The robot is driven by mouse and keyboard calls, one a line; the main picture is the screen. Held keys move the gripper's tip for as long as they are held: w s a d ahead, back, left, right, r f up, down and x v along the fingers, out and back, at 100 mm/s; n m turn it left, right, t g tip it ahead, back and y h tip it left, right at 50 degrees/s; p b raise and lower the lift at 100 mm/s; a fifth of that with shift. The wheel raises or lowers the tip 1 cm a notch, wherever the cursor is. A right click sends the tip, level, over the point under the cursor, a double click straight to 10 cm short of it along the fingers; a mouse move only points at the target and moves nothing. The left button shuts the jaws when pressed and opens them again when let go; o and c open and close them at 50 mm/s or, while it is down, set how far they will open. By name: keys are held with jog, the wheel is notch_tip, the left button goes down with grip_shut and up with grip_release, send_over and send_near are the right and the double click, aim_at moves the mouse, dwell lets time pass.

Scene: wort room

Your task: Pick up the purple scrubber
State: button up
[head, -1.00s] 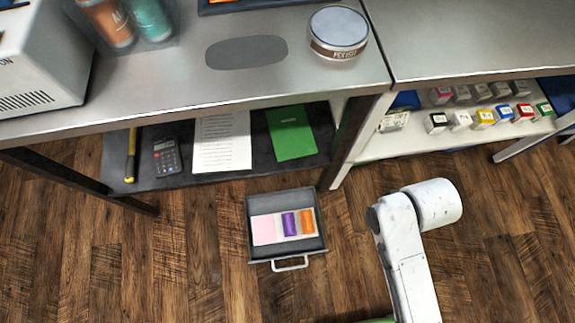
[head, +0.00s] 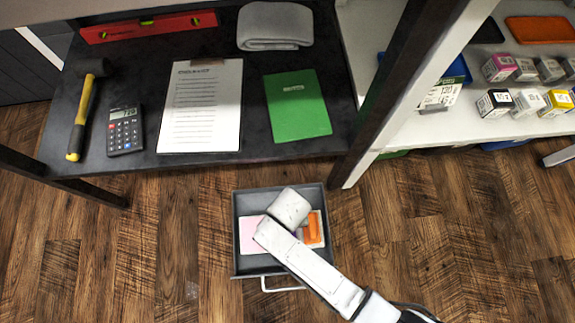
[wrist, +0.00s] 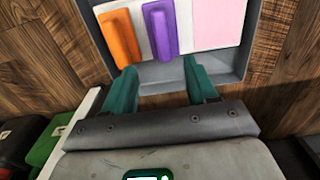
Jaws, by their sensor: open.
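The purple scrubber (wrist: 160,32) lies in an open grey drawer (wrist: 170,76), between an orange scrubber (wrist: 119,38) and a pink sheet or block (wrist: 219,22). In the wrist view my gripper (wrist: 162,84) is open and empty. Its two teal fingers are spread just short of the scrubber's near end, one to each side of its line. In the head view my arm covers most of the purple scrubber. The orange scrubber (head: 312,228) and the pink piece (head: 250,236) show beside the arm, and my fingers are hidden there.
The drawer (head: 242,265) sits below a dark shelf (head: 150,170) holding a hammer (head: 84,112), calculator (head: 125,130), clipboard (head: 201,105) and green booklet (head: 297,106). A table leg (head: 375,110) stands right of it. Wooden floor is clear on both sides.

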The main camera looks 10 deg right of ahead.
jog(key=f+b, duration=0.1)
jog(key=f, duration=0.1)
jog(key=f+b, duration=0.1)
jog(key=f, duration=0.1)
jog(key=f+b, duration=0.1)
jog(key=f, duration=0.1)
jog(key=shift+s+a+f, duration=0.15)
jog(key=shift+a+f, duration=0.2)
jog(key=shift+a, duration=0.05)
notch_tip(320, 180, down, 5)
jog(key=b, duration=0.4)
jog(key=shift+d+f+b, duration=0.1)
jog(key=shift+f+b, duration=0.1)
jog(key=shift+b, duration=0.1)
jog(key=shift+c, duration=0.2)
jog(key=shift+r, duration=0.1)
grip_shut()
